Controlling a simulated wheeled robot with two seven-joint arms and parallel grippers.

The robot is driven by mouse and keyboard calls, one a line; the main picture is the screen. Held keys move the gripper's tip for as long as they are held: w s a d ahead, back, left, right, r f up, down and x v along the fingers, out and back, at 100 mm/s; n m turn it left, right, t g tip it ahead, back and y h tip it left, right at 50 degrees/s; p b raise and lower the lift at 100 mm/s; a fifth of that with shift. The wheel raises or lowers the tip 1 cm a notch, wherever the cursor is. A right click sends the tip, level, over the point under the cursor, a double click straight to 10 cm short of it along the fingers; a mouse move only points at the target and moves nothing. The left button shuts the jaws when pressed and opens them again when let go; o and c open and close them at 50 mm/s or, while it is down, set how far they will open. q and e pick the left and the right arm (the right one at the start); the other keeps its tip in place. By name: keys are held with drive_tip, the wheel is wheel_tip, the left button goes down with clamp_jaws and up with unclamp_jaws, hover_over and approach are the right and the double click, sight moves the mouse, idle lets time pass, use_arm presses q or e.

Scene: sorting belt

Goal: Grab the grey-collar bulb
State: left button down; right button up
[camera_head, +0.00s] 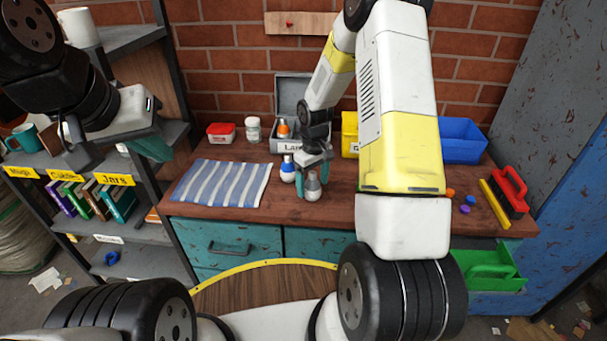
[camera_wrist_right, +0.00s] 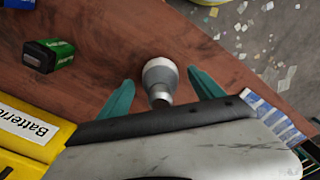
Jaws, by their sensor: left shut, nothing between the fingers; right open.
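The grey-collar bulb (camera_head: 313,187) stands on the wooden bench near its front edge. In the right wrist view the same bulb (camera_wrist_right: 160,76) is between the two teal fingers, with a visible gap on each side. My right gripper (camera_head: 311,180) is open around it and is not clamped on it. A blue-collar bulb (camera_head: 288,170) stands just to the left of the right gripper. An orange-topped bulb (camera_head: 283,129) is in the grey box (camera_head: 293,92) at the back. My left gripper (camera_head: 152,149) is shut and empty, in front of the shelf at the left.
A striped cloth (camera_head: 222,183) lies left of the bulbs. A yellow bin (camera_head: 349,134), labelled Batteries in the wrist view (camera_wrist_right: 30,127), is behind, with a green battery (camera_wrist_right: 48,55) nearby. A blue bin (camera_head: 463,140) and red brush (camera_head: 510,190) are at the right.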

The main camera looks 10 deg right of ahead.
drive_tip(key=shift+f, duration=0.45)
drive_tip(key=shift+c, duration=0.5)
drive_tip(key=c, duration=1.4)
drive_tip(key=shift+o, duration=0.2)
drive_tip(key=shift+r, duration=0.1)
